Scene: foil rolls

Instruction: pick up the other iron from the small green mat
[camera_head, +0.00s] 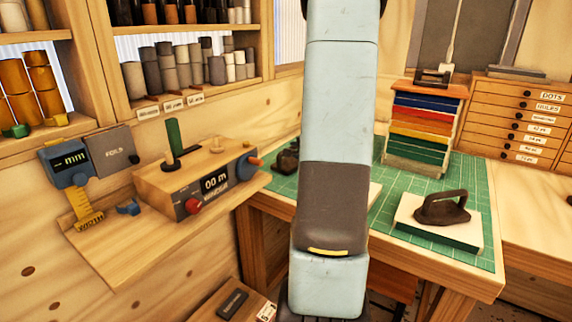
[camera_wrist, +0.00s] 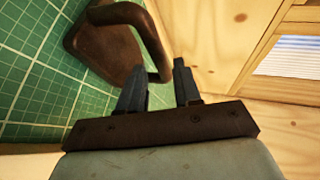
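One dark iron (camera_head: 440,208) rests on a white block on the right part of the green mat (camera_head: 473,185). Another dark iron (camera_head: 288,158) sits at the mat's left back, partly hidden behind my arm. In the wrist view a brown iron (camera_wrist: 105,50) with a curved handle stands on the green gridded mat (camera_wrist: 35,90). My gripper (camera_wrist: 159,65) is open. The end of the iron's handle shows between its two fingertips in the picture; I cannot tell whether they touch. My gripper is hidden in the head view.
A rack of coloured sheets (camera_head: 418,130) stands at the mat's back, beside a labelled drawer cabinet (camera_head: 520,120). A wooden winder (camera_head: 200,180) sits on a shelf at left. A wooden wall (camera_wrist: 205,45) is close by in the wrist view.

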